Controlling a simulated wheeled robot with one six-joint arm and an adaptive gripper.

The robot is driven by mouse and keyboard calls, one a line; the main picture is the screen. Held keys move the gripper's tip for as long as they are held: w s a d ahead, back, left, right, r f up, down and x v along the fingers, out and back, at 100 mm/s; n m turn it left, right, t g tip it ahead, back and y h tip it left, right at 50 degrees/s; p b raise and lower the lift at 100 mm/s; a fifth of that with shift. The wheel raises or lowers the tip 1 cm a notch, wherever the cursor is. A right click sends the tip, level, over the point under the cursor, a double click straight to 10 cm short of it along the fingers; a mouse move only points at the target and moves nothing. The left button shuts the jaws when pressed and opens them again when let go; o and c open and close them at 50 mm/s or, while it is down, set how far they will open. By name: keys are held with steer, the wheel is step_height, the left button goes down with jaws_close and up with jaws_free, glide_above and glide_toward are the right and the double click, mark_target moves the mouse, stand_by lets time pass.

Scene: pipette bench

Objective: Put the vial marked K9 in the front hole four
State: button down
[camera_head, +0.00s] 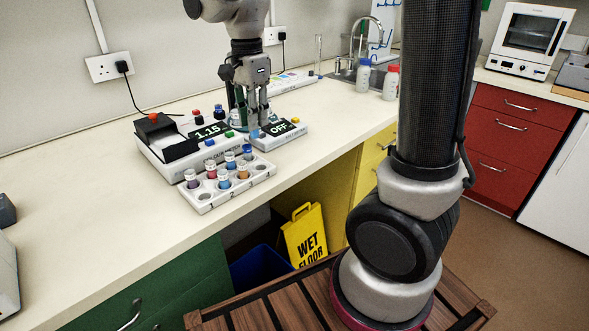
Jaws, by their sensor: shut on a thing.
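The white vial rack (222,199) stands on the bench in front of the instruments, with numbers along its front edge. Several vials with coloured caps and contents stand in it, among them a red one (211,172), a blue one (224,180) and an orange one (242,169). Their marks are too small to read, so I cannot pick out K9. The front hole at the right end (260,167) looks empty, as does the front left one (205,196). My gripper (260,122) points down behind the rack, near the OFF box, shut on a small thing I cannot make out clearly.
A meter reading 1.15 (180,150) with a black lid stands behind the rack. The OFF box (283,133) is close to my gripper. Two bottles (363,77) (391,84) stand near the sink. The left bench top is largely clear.

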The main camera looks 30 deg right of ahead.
mark_target(259, 136)
steer(key=f, duration=0.4)
steer(key=d+f, duration=0.1)
steer(key=shift+s+f, duration=0.1)
steer(key=shift+f, duration=2.5)
steer(key=shift+f, duration=0.3)
steer(key=c, duration=1.3)
jaws_free()
steer(key=shift+r, duration=0.1)
